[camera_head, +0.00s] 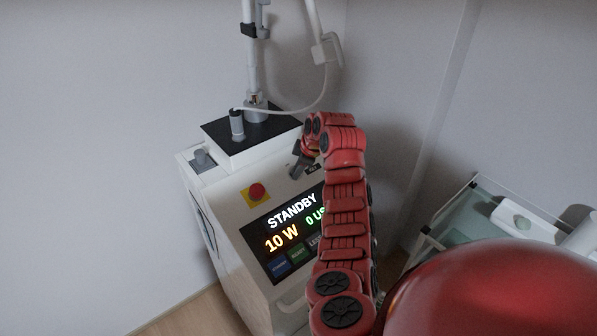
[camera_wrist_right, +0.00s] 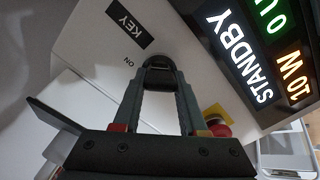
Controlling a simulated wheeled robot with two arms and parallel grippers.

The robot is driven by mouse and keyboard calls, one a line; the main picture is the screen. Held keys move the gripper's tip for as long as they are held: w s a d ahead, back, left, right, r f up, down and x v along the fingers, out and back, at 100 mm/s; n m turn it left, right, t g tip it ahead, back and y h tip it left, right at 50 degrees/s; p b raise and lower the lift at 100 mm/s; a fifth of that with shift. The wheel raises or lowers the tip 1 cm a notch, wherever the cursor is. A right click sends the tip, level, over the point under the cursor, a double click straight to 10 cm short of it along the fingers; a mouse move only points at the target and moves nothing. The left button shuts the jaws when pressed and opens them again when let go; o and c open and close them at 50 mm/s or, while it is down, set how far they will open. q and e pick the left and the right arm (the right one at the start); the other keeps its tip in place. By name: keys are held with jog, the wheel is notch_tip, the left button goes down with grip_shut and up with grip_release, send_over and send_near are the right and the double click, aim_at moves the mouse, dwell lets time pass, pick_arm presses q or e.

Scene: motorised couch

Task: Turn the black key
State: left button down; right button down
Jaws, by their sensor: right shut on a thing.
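The black key (camera_wrist_right: 159,63) sits on the white sloped panel of the machine (camera_head: 228,190), beside a black KEY label (camera_wrist_right: 128,28) and the printed word ON. My right gripper (camera_wrist_right: 161,78) is shut on the key, with one fingertip on each side of it. In the head view my right gripper (camera_head: 298,165) reaches down to the panel's upper right part, and I cannot make out the key there. The exact angle of the key is hard to tell. My left gripper is not in view.
The lit screen (camera_head: 290,228) reads STANDBY and 10 W; my right arm covers its right side. A red emergency button (camera_head: 257,192) on a yellow plate is left of my gripper. A pole with a hose (camera_head: 250,60) stands behind. A glass-topped trolley (camera_head: 470,210) is at the right.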

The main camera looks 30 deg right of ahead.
jog(key=shift+f+n+b, duration=0.15)
jog(key=shift+n+b, duration=0.15)
jog(key=shift+b, duration=0.1)
jog(key=shift+n+b, duration=0.4)
jog(key=shift+b, duration=0.15)
jog(key=shift+n+b, duration=0.9)
jog(key=shift+b, duration=0.15)
jog(key=shift+n, duration=0.3)
